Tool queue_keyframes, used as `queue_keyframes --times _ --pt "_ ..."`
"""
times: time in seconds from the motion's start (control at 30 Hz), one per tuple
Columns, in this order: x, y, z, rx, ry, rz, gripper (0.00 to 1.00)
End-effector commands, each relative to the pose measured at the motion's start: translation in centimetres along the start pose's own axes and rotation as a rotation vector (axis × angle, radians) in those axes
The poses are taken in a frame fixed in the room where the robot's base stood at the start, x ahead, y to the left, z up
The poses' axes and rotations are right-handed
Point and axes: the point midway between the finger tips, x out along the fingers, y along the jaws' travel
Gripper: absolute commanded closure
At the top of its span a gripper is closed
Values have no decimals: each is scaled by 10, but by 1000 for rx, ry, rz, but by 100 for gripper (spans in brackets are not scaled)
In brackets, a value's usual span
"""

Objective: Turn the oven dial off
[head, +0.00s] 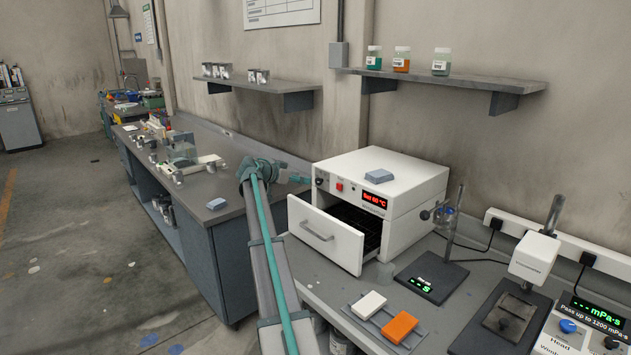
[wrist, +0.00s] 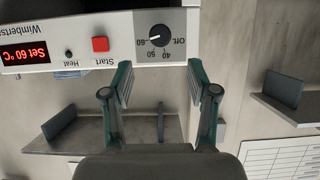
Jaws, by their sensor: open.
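The white oven (head: 415,205) stands on the bench with its front drawer (head: 325,236) pulled open. Its black dial (wrist: 160,35) shows upside down in the wrist view, with its white mark at the 60 label. Off, 40 and 50 are printed around it. In the head view the dial (head: 319,181) is small, at the panel's left end. The red display (wrist: 24,54) reads Set 60 °C. My gripper (wrist: 158,78) is open and empty, its fingertips apart on either side below the dial in the wrist view. In the head view my gripper (head: 300,179) is just left of the panel.
A red Start button (wrist: 100,44) sits beside the dial. A grey-blue block (head: 379,176) lies on the oven. A rack with white and orange blocks (head: 399,327) is in front on the bench. A shelf with jars (head: 440,81) hangs above. The open drawer juts out below the panel.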

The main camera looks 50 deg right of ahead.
Motion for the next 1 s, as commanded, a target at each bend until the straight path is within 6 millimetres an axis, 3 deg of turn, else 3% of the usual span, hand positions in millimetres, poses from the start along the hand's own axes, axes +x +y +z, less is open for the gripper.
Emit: queue_keyframes --times 0.3,0.5,0.97,1.0 --pt "54 -1 -2 -2 -2 1 41" --pt "80 -1 -1 -2 -2 0 41" --pt "90 0 2 -2 -2 -1 41" --pt "90 0 2 -2 -2 -1 48"
